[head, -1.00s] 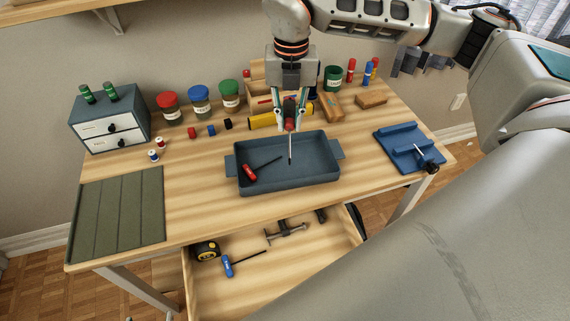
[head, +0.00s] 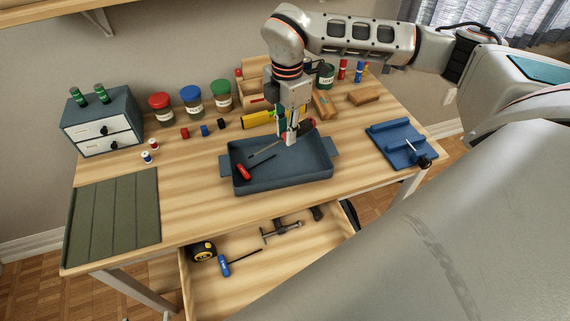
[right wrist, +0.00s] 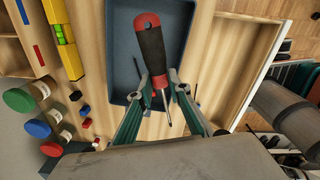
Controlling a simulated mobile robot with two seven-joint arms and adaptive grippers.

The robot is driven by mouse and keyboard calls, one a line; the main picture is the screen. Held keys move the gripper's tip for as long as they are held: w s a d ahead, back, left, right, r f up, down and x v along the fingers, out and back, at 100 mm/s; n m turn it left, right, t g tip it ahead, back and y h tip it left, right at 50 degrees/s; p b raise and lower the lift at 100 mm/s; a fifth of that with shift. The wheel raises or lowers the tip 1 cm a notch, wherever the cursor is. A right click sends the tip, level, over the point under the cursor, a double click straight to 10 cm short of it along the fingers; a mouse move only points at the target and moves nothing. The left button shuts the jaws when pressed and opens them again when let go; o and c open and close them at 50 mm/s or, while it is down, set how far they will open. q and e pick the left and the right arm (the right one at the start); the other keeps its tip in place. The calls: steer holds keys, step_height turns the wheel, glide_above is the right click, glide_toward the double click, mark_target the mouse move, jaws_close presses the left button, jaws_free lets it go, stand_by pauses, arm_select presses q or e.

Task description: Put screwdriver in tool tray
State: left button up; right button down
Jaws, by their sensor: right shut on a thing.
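The screwdriver with a red and black handle (right wrist: 152,45) is held in my right gripper (head: 290,139). In the head view its handle (head: 309,125) points up and right, and its thin shaft slants down and left over the tray. My right gripper is shut on it; the fingers also show in the right wrist view (right wrist: 162,86). The blue-grey tool tray (head: 285,183) lies on the desk below the gripper. A red-handled tool with a dark shaft (head: 243,172) lies in the tray's left part. My left gripper is not in view.
Jars (head: 191,99), a yellow level (head: 258,118) and a wooden box (head: 252,88) stand behind the tray. A blue vise-like fixture (head: 400,143) is at right, a green mat (head: 115,210) at left. The open drawer (head: 225,297) below holds tools.

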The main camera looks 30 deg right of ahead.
mark_target(286, 172)
step_height(286, 172, down, 14)
steer(key=shift+r, duration=0.2)
steer(key=shift+f, duration=0.1)
stand_by(0.3)
steer(key=c, duration=1.9)
jaws_free()
step_height(286, 172, up, 12)
steer(key=shift+r, duration=0.15)
steer(key=shift+s, duration=0.15)
